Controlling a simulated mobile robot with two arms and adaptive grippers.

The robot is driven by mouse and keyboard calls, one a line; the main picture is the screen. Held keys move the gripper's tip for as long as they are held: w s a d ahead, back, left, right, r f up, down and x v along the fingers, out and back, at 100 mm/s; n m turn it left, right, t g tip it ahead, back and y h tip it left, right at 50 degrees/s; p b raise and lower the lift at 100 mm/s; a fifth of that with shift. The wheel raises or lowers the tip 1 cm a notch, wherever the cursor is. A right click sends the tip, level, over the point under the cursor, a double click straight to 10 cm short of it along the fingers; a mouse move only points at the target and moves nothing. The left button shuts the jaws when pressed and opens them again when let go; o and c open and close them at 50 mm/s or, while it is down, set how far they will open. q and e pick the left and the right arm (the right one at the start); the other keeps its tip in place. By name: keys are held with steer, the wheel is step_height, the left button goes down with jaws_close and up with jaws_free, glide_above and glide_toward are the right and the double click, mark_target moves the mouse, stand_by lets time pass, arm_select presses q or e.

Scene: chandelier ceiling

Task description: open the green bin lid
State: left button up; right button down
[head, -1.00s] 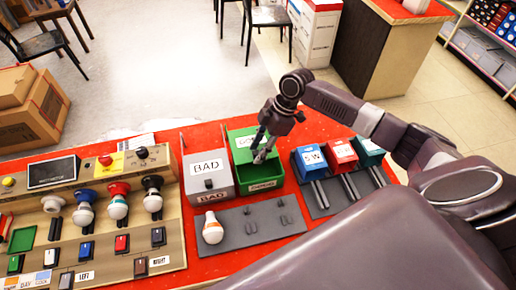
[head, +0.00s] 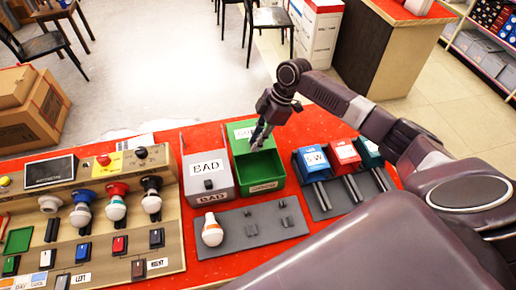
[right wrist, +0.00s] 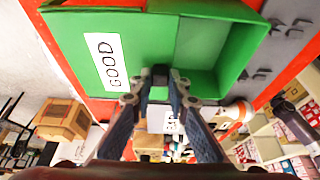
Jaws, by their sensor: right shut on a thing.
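The green bin (head: 264,187) stands on the red table, its front part open and empty inside. Its green lid (head: 240,148) with a GOOD label lies toward the back of the bin. In the right wrist view the lid (right wrist: 70,45) fills the left and the open bin (right wrist: 232,82) is at the right. My right gripper (head: 257,143) is at the lid's front edge. My left gripper is not in view.
A grey BAD bin (head: 208,178) stands close at the left. Blue (head: 312,158), red (head: 343,154) and teal (head: 367,151) boxes stand at the right. A bulb (head: 212,233) rests on the grey plate (head: 245,232) in front. A control panel (head: 110,262) takes up the left.

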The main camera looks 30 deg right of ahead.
steer(key=c, duration=1.8)
jaws_free()
steer(key=shift+c, duration=0.2)
steer(key=shift+r, duration=0.1)
steer(key=v, duration=1.2)
